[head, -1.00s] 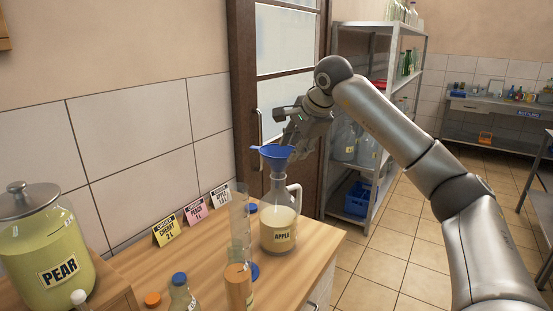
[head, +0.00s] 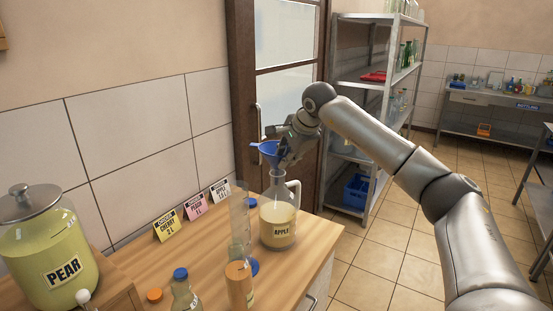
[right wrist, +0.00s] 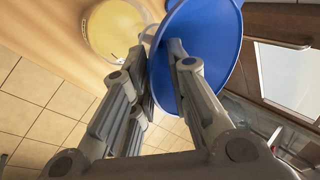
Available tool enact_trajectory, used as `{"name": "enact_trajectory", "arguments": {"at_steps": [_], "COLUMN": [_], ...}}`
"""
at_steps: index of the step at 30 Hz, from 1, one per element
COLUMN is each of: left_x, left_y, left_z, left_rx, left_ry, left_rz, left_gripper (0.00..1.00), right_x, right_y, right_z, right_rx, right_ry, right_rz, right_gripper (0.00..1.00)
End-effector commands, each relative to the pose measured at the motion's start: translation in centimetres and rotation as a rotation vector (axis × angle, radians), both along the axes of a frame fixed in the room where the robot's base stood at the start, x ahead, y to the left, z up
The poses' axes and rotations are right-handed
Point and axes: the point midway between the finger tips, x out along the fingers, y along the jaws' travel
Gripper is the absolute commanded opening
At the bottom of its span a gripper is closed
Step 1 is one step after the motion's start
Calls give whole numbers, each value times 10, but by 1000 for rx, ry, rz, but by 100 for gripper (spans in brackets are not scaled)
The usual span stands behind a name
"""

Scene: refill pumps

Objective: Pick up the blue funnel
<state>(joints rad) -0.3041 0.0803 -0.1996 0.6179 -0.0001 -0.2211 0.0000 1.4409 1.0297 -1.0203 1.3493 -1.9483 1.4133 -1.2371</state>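The blue funnel (head: 267,149) is tilted above the glass jug labelled APPLE (head: 277,225), and its rim faces up and left. It also fills the upper middle of the right wrist view (right wrist: 208,45). My right gripper (head: 284,152) is at the funnel's right side. In the right wrist view its fingers (right wrist: 160,55) are close together, shut on the funnel's wall. The funnel's spout is largely hidden by the gripper. The jug holds pale yellow liquid and stands upright on the wooden counter. My left gripper is not in view.
A clear cylinder (head: 239,222) stands just left of the jug, with bottles in front. Three label cards (head: 194,207) stand along the wall. A PEAR jar (head: 50,240) is at the left. A metal shelf (head: 379,90) stands behind my right arm.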

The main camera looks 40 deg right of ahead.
Motion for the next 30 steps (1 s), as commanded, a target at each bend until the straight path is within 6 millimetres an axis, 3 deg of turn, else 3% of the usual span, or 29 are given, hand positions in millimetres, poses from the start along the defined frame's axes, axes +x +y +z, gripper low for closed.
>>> {"name": "enact_trajectory", "arguments": {"at_steps": [3, 14, 30], "left_x": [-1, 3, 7], "left_y": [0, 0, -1], "left_z": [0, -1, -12], "left_rx": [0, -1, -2], "left_ry": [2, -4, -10], "left_rz": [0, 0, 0], "left_gripper": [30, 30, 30], "right_x": [0, 0, 1], "right_y": [0, 0, 1], "right_z": [0, 4, 89], "right_rx": [0, 0, 1], "right_ry": [0, -2, -2], "right_rz": [0, -1, 0], "right_gripper": [0, 0, 0]}}
